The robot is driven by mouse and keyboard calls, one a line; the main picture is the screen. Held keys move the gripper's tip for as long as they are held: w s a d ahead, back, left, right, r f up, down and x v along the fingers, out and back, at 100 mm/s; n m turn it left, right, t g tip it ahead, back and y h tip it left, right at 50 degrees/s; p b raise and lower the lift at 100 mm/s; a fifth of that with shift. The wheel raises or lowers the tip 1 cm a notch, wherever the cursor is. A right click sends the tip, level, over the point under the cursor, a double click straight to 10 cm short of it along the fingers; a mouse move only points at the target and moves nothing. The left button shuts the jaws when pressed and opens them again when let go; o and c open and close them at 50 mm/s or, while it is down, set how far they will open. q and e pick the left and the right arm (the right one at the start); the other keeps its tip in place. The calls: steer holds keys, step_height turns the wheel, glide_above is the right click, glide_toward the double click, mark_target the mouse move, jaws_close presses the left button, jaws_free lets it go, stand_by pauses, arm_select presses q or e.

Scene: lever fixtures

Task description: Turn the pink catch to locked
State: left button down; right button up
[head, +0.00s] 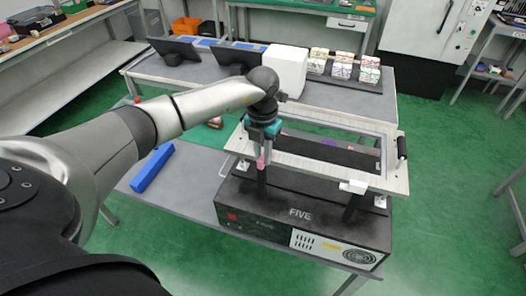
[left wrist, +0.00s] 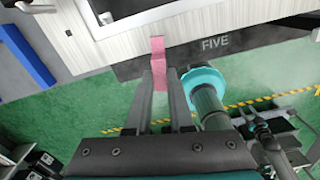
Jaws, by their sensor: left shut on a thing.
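The pink catch (head: 261,162) is at the left front of a fixture, a pale frame (head: 355,181) above a black box marked FIVE (head: 265,213). In the left wrist view the pink catch (left wrist: 158,50) shows as a narrow strip standing out from the pale frame edge. My left gripper (head: 262,158) comes down over it from above in the head view. Its two dark fingers (left wrist: 163,80) are shut on the catch in the left wrist view. The fingers hide part of the catch. My right gripper is in neither view.
A blue block (head: 152,168) lies on the grey table left of the fixture. A black handle (head: 402,147) stands at the frame's right end. Behind are dark screens (head: 238,57), a white box (head: 287,70) and several small packs.

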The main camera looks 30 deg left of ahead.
mark_target(262, 157)
arm_select(q)
steer(key=shift+n+p, duration=0.3)
steer(key=shift+n, duration=0.7)
steer(key=c, duration=0.8)
jaws_free()
steer(key=shift+r, duration=0.1)
step_height(262, 157, up, 15)
